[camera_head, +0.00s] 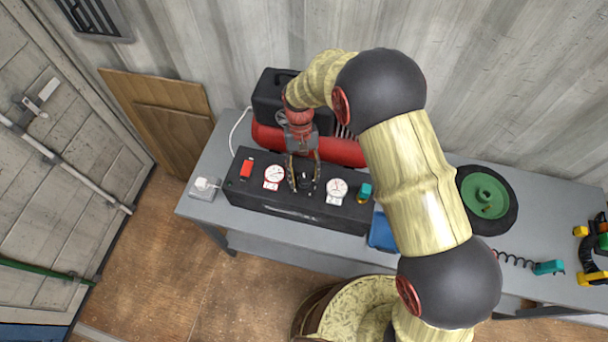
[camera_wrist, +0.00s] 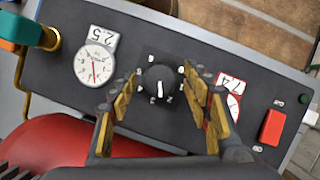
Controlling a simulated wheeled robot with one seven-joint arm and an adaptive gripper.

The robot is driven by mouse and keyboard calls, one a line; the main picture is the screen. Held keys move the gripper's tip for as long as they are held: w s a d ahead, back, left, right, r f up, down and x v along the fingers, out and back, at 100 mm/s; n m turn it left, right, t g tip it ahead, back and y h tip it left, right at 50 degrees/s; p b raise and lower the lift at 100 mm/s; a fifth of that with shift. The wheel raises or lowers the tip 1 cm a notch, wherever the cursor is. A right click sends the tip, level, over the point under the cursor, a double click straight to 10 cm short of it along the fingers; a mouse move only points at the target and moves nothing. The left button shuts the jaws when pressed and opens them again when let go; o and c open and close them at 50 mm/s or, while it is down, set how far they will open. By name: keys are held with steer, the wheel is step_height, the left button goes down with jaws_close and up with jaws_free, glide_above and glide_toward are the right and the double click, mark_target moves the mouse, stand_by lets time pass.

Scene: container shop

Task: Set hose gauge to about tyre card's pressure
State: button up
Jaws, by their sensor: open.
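The black control panel (camera_head: 300,212) stands at the bench front. On it are a red-rimmed gauge (camera_head: 273,173), a black knob (camera_head: 306,181) and the white gauge (camera_head: 337,188) by the teal hose fitting (camera_head: 365,192). In the wrist view, the white gauge (camera_wrist: 95,64) has a plate reading 2.5, and the red-rimmed gauge (camera_wrist: 234,105), partly hidden, has one reading 7.4. My gripper (camera_head: 303,176) is open, its fingers on either side of the knob (camera_wrist: 158,82); contact cannot be told. I cannot make out a tyre card.
The red compressor tank (camera_head: 340,152) lies behind the panel. A red switch (camera_wrist: 272,127) and green button (camera_wrist: 304,88) sit at one panel end. A green-hubbed wheel (camera_head: 487,196), partly hidden blue object (camera_head: 381,232) and coiled teal-ended hose (camera_head: 548,267) lie right. A socket (camera_head: 205,187) sits left.

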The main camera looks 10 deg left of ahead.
steer(key=v, duration=1.2)
stand_by(0.3)
steer(key=s+d+r+m+t+b, duration=0.1)
steer(key=s+d+r+t+b, duration=0.2)
steer(key=s+d, duration=0.3)
steer(key=s+d+r+m+t+y+b, duration=0.1)
steer(key=s+d+r+t+b, duration=0.2)
steer(key=d, duration=1)
steer(key=s+d+r+m+t+b, duration=0.1)
steer(key=s+d+r+t+b, duration=0.2)
steer(key=s+d+b, duration=0.4)
steer(key=s+d+r, duration=0.1)
steer(key=s+d, duration=0.1)
steer(key=s, duration=0.1)
steer(key=shift+s+d+m+t, duration=0.3)
steer(key=shift+t, duration=0.1)
